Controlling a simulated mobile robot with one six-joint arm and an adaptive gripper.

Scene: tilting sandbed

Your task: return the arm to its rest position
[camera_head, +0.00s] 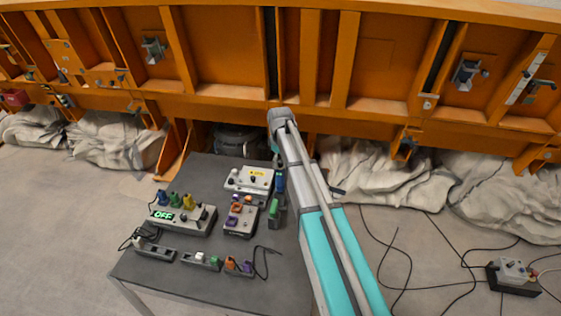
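My arm (318,222) reaches from the bottom edge up to a grey joint (281,118), over the right part of the dark table (180,270). It has grey and teal links. I cannot make out my gripper or its fingers, so whether it is open or shut does not show. The part of the table behind the arm is hidden.
Control boxes stand on the table: one with a green OFF display (182,218), a white one (249,181) and a small grey one (241,217). An orange ribbed wall (225,60) stands behind. Cables and another box (513,274) lie on the right floor.

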